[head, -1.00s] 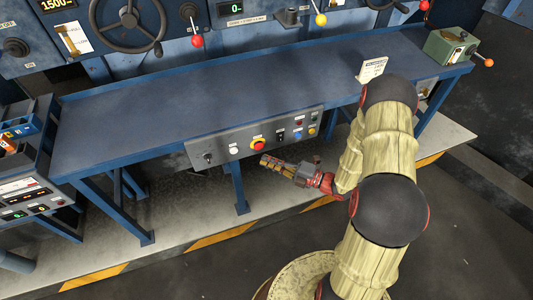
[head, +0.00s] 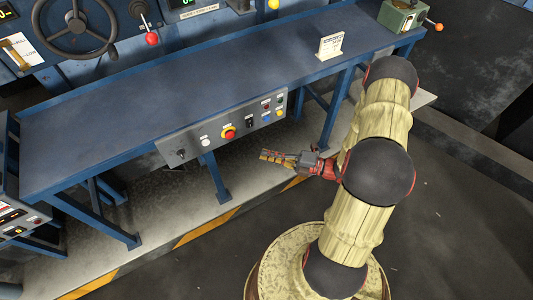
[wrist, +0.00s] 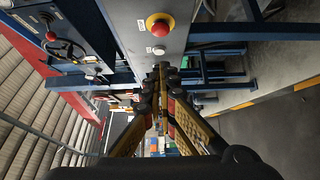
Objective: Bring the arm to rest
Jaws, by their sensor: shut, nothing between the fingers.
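My arm (head: 362,220) stands at the right of the head view, bent, its links pale and its joints black. My gripper (head: 270,156) points left, in front of the blue workbench and below the level of its top. In the wrist view the fingers of my gripper (wrist: 162,72) come together at the tips with nothing between them. They appear apart from the bench and its control panel.
The workbench (head: 200,90) has a control panel (head: 240,130) with a red button (head: 229,133) on its front. A white sign (head: 330,46) and a green box (head: 400,16) stand on top. A striped floor edge (head: 205,228) runs below. Dark floor at the lower right is clear.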

